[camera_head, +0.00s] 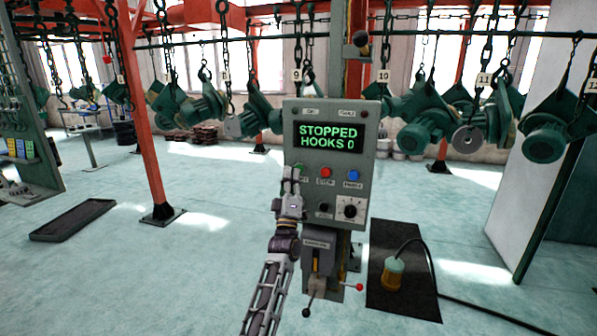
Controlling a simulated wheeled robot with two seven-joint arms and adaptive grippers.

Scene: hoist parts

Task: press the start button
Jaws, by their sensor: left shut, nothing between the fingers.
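A grey control box (374,135) stands on a post in the middle. Its screen (328,137) reads "STOPPED HOOKS 0" in green. Below the screen are a red button (326,172) and a blue button (352,174). Left of the red one, a green button (299,167) shows only in part behind my fingertips; its label is mostly hidden. My left gripper (291,174) is shut and empty, pointing up in front of the box's left side. I cannot tell whether its tips touch the green button. My right gripper is not in view.
A dark knob (350,210) sits low on the box, with levers beneath it. Green hoists hang from chains behind. A red column (149,140) stands left; the floor between is clear.

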